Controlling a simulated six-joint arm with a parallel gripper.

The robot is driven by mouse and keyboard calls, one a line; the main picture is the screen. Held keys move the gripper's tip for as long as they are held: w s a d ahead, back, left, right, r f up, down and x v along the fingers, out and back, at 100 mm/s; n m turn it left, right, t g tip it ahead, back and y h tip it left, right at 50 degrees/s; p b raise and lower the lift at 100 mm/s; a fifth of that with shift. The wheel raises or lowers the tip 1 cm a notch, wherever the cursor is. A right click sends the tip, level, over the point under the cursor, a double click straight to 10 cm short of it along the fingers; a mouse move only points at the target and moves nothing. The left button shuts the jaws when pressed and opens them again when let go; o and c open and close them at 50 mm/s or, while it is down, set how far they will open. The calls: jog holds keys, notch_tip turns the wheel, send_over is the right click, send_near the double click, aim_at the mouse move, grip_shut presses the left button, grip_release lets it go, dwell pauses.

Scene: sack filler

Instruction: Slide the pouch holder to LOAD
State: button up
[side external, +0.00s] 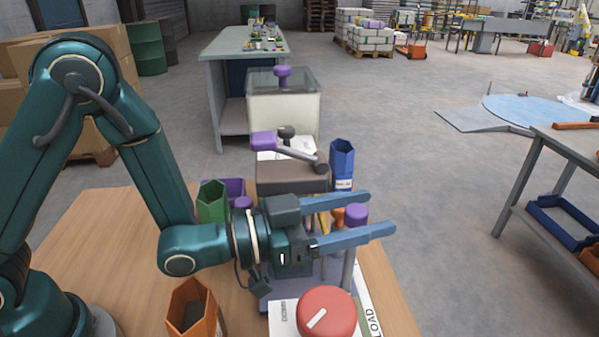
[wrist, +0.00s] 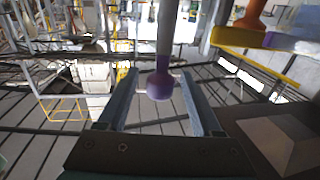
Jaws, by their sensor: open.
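My gripper (side external: 382,212) reaches out level to the right over the table, its two long blue-grey fingers apart. A purple knob (side external: 355,214) on a grey post (side external: 348,268) shows between the fingers. In the wrist view the purple knob (wrist: 160,86) also lies between the open fingers (wrist: 158,75), with a gap at each side. This post appears to belong to the pouch holder, but my gripper hides much of the machine behind it. The word LOAD is printed on a white label (side external: 376,316) at the table's front, right of a red round knob (side external: 327,312).
A green hexagonal cup (side external: 213,201), a blue one (side external: 342,163) and an orange one (side external: 191,308) stand around the machine. A brown block with a purple-ended lever (side external: 290,150) rises behind my gripper. The wooden table (side external: 110,215) is bare at the left.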

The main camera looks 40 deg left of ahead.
jog(key=shift+x, duration=1.3)
grip_shut()
dwell(0.5)
